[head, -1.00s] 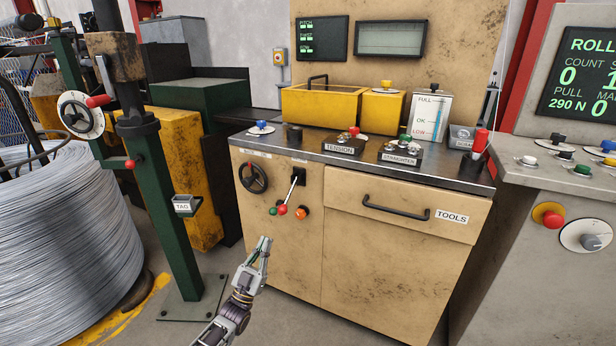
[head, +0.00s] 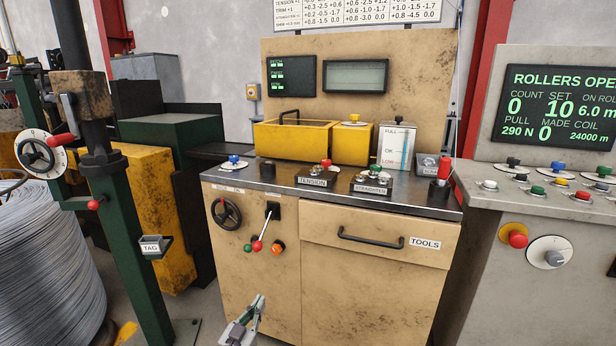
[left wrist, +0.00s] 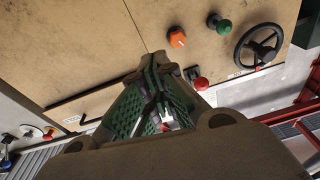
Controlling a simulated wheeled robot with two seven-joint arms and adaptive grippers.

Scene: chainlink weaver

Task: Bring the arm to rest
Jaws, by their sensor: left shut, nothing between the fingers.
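My left gripper (head: 256,303) shows at the bottom of the head view, in front of the tan cabinet (head: 258,280). Its fingers are shut with nothing between them. In the left wrist view the green-padded fingers (left wrist: 153,85) are together, close to the picture's middle, with the cabinet front beyond them. The red-tipped lever (head: 265,229) on the cabinet stands above the gripper and apart from it in the head view. My right gripper is in neither view.
A black handwheel (head: 226,213), a green button (head: 247,248) and an orange knob (head: 278,248) sit on the cabinet front. The drawer handle (head: 371,240) juts out to the right. A green post (head: 136,255) and wire coil (head: 45,250) stand at left. A grey console (head: 500,300) stands at right.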

